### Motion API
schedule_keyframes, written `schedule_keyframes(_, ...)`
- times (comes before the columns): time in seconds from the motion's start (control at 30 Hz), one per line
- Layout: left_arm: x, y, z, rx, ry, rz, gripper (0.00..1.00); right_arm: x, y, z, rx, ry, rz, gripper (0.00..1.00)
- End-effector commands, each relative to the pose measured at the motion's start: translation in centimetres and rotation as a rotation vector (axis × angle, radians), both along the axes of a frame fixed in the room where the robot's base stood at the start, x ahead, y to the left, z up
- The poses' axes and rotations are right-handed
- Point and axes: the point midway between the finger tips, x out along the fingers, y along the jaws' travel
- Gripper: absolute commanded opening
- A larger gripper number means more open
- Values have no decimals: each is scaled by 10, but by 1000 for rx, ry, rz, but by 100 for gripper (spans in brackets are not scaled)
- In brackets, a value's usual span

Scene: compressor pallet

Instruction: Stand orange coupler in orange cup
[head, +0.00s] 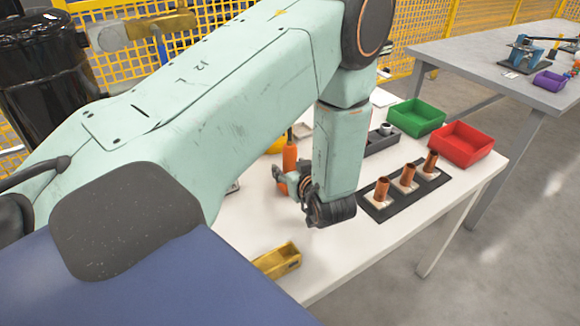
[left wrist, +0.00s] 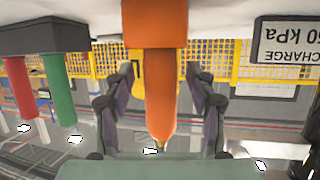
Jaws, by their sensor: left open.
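The orange coupler (head: 290,158) stands upright on the white table in the head view, beside my forearm. In the left wrist view, which is upside down, the coupler (left wrist: 160,85) runs from an orange block that looks like the orange cup (left wrist: 153,23) to a narrow tip. Its lower end meets the cup, but how deep it sits is hidden. My left gripper (head: 294,187) is open, and in the wrist view its fingers (left wrist: 160,105) are on either side of the coupler with gaps visible. My right gripper is not in view.
A dark tray (head: 376,211) with three copper tubes, a green bin (head: 417,116) and a red bin (head: 462,140) are to the right. A yellow box (head: 279,260) lies near the front edge. Red (left wrist: 18,85) and green (left wrist: 57,88) parts are beside the coupler.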

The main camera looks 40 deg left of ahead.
Motion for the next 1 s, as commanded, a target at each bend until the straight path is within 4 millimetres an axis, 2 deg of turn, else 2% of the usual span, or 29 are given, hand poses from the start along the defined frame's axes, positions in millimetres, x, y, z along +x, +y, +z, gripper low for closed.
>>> schedule_keyframes(0.23, -14, -29, 14, 4, -1, -7, 56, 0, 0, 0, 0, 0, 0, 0)
schedule_keyframes(0.5, -26, -50, 23, 2, 0, -4, 56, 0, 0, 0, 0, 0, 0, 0)
schedule_keyframes(1.0, -30, -55, 25, 0, -1, 0, 56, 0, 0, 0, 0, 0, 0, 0)
